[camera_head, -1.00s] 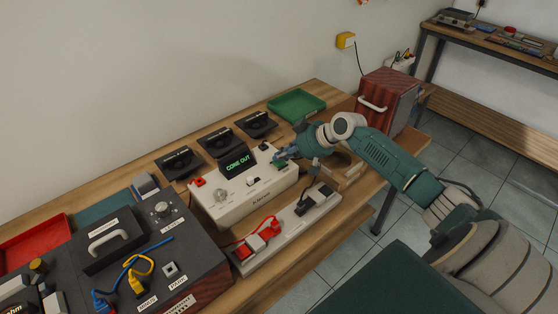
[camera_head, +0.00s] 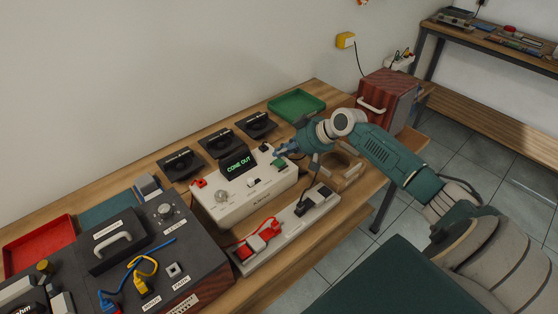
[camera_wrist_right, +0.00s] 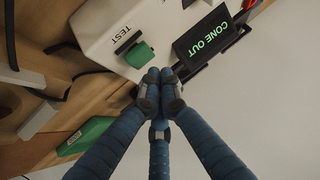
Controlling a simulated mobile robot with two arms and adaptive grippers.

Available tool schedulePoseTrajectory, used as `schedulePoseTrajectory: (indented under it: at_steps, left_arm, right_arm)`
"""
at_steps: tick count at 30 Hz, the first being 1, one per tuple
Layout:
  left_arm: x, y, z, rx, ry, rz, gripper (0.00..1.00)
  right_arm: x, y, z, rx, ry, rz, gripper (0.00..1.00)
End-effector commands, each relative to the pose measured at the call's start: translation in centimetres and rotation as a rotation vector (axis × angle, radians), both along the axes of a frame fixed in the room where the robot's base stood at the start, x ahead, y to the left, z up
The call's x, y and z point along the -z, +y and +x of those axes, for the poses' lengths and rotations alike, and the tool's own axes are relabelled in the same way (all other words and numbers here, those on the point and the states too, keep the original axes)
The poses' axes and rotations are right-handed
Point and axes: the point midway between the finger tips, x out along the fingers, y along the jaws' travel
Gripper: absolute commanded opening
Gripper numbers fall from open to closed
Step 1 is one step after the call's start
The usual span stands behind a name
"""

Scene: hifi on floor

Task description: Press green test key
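The green test key (camera_head: 279,163) sits on top of the white test box (camera_head: 245,202), near its right end. In the right wrist view the green key (camera_wrist_right: 140,55) is beside the printed word TEST. My right gripper (camera_head: 279,152) is just behind and above the key. In the wrist view its blue fingers (camera_wrist_right: 161,78) meet at the tips with nothing between them, close to the key's edge; I cannot tell whether they touch it. The box's display (camera_head: 238,163) reads CONE OUT in green letters. My left gripper is not in view.
Black angled units (camera_head: 220,142) stand behind the box. A green tray (camera_head: 297,105) is at the back right. A power strip with a red plug (camera_head: 257,243) lies in front. A dark panel with cables (camera_head: 150,250) stands to the left.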

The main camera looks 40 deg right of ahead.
Motion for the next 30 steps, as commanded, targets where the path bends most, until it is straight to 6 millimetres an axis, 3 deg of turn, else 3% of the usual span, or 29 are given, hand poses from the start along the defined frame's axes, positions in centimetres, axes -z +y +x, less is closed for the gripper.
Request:
schedulePoseTrajectory:
  at_steps: [3, 12, 30]
  left_arm:
    - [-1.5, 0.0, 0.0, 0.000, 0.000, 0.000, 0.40]
    - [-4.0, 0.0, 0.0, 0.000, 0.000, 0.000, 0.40]
    - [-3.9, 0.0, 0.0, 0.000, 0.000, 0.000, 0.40]
  right_arm:
    - [-1.8, 0.0, 0.0, 0.000, -0.001, -0.001, 0.00]
    - [-4.5, 0.0, 0.0, 0.000, -0.001, -0.001, 0.00]
    - [-4.4, 0.0, 0.0, 0.000, -0.001, 0.000, 0.00]
